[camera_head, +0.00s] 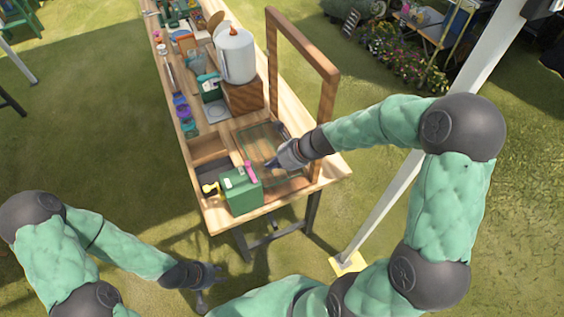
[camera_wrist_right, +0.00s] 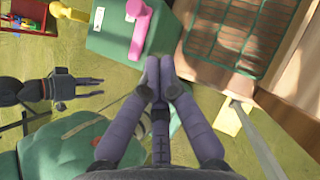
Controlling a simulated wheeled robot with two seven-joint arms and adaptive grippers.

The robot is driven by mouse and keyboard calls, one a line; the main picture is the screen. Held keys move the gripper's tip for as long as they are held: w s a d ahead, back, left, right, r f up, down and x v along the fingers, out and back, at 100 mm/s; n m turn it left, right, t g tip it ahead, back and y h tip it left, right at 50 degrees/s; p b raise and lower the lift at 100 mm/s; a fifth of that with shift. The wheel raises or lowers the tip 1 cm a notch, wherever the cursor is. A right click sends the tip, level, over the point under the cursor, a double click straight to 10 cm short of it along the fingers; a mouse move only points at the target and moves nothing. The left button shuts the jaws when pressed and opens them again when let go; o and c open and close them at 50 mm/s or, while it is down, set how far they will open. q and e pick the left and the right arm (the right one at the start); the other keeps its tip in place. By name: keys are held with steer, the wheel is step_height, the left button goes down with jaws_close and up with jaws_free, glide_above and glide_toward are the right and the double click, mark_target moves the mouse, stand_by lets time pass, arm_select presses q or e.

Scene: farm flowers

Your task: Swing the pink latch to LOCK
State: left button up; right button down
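The pink latch (camera_head: 251,170) is a small bar on top of a green box (camera_head: 243,195) at the near end of the wooden table. In the right wrist view the latch (camera_wrist_right: 138,28) has a rounded head and a long arm that reaches over the box edge. My right gripper (camera_head: 270,164) is just right of the latch, apart from it. In the right wrist view its fingertips (camera_wrist_right: 158,73) are together with nothing between them, below the latch's end. My left gripper (camera_head: 210,288) is low, off the table's near end, with its fingers apart and empty.
A tall wooden frame (camera_head: 328,95) stands on the table's right side, close to my right arm. A green wire grid (camera_wrist_right: 238,38) lies beside the box. A yellow-handled item (camera_head: 210,189) is at the box's left. A white canister (camera_head: 236,56) stands farther back.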

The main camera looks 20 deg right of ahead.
mark_target(250, 167)
steer(key=shift+w+a+f, duration=0.45)
steer(key=shift+w+a, duration=0.35)
steer(key=shift+a, duration=0.05)
steer(key=shift+w+a+f, duration=0.45)
steer(key=shift+w+a, duration=0.35)
steer(key=shift+a, duration=0.05)
steer(key=shift+w+a+n+p, duration=0.1)
steer(key=shift+n+p, duration=0.25)
steer(key=shift+n, duration=0.05)
steer(key=shift+w+a+n+g+y+p, duration=0.1)
steer(key=shift+n+g+y+p, duration=0.2)
steer(key=shift+n+g+p, duration=0.15)
